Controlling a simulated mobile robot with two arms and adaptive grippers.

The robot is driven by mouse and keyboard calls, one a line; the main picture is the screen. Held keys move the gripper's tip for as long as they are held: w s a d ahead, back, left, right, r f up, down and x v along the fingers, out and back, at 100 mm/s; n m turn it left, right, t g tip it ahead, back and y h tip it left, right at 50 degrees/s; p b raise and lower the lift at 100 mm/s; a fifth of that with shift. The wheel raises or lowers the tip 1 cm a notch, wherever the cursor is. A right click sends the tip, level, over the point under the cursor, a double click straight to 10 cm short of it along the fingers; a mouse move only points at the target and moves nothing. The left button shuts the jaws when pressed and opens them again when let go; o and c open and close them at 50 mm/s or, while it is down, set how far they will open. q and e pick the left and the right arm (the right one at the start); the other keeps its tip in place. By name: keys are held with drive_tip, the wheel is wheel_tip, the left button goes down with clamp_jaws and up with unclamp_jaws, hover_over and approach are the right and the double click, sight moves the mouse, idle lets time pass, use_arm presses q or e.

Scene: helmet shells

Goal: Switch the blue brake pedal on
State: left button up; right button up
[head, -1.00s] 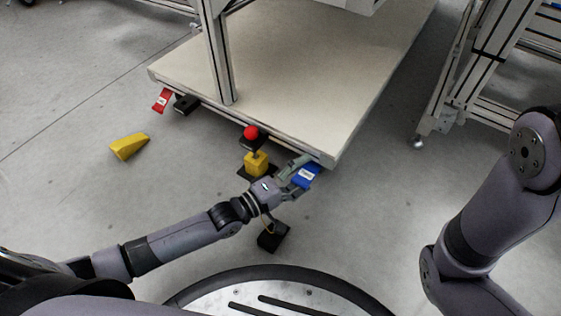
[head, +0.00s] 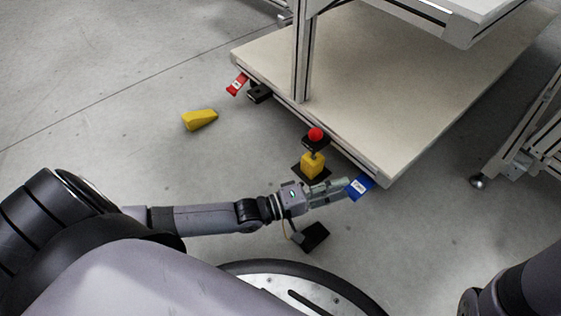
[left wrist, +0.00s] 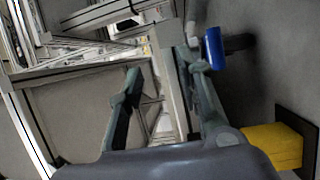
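The blue brake pedal (head: 360,187) sits low at the near right corner of the cart's pale platform (head: 400,110). It also shows in the left wrist view (left wrist: 214,48), just outside the tip of the right-hand finger. My left gripper (head: 338,190) reaches in from the left, with its fingertips right beside the pedal. Whether they touch it I cannot tell. In the left wrist view my left gripper (left wrist: 160,65) has its fingers apart with nothing held between them. My right gripper is out of view.
A yellow block with a red button (head: 315,135) stands just behind my left gripper. A yellow wedge (head: 199,120) lies on the floor. Another metal frame stands at the right edge.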

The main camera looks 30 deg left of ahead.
use_arm(q)
drive_tip(key=p+v, duration=0.4)
drive_tip(key=v, duration=0.9)
drive_tip(key=shift+s+a+r, duration=0.2)
drive_tip(key=shift+s+a, duration=0.05)
drive_tip(key=shift+s, duration=0.1)
idle(0.5)
idle(0.4)
idle(0.4)
